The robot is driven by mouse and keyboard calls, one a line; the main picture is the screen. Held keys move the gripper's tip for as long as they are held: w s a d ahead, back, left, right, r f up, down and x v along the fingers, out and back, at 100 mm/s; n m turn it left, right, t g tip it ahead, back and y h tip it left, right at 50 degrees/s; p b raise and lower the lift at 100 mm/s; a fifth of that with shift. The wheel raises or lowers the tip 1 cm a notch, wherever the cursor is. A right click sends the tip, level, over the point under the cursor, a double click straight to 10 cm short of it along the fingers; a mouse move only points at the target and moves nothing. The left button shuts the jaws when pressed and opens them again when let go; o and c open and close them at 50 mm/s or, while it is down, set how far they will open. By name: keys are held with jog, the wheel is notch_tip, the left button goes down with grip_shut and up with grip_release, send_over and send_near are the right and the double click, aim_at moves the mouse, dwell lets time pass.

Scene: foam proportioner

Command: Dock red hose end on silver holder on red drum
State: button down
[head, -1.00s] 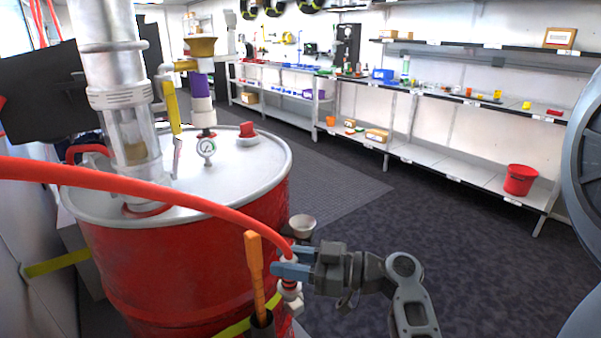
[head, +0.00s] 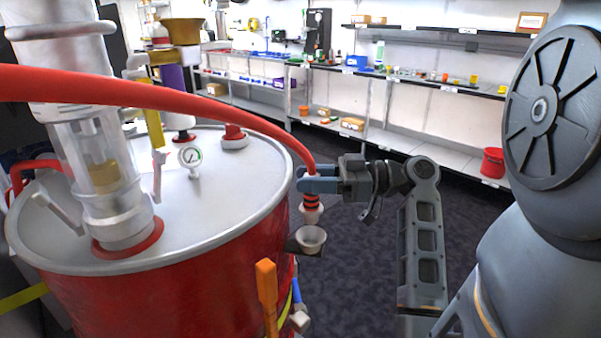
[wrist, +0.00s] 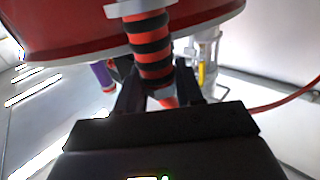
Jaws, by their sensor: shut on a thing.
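The red hose (head: 150,93) arches across the head view from the left and bends down into my gripper (head: 306,181). My gripper is shut on the hose end (head: 311,203), which has red and black bands and a pale tip pointing down. In the wrist view the banded hose end (wrist: 150,45) sits between the two dark fingers (wrist: 158,90). The silver holder (head: 311,238), a small cup on the side of the red drum (head: 170,300), is just below the tip. I cannot tell whether tip and cup touch.
An orange handle (head: 267,290) stands beside the drum below the holder. Shelves (head: 400,130) line the back wall. The floor (head: 370,260) right of the drum is clear.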

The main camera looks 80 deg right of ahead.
aim_at(313, 207)
jog(key=shift+d+f+b, duration=0.1)
jog(key=shift+f+b, duration=1.7)
jog(key=shift+f, duration=1.05)
jog(key=shift+b, duration=0.4)
jog(key=shift+f+b, duration=0.5)
jog(key=shift+f, duration=0.05)
jog(key=c, duration=1)
grip_release()
jog(key=shift+s, duration=0.2)
jog(key=v, duration=1)
jog(key=shift+s+b, duration=0.3)
jog(key=shift+b, duration=0.15)
jog(key=shift+d, duration=0.15)
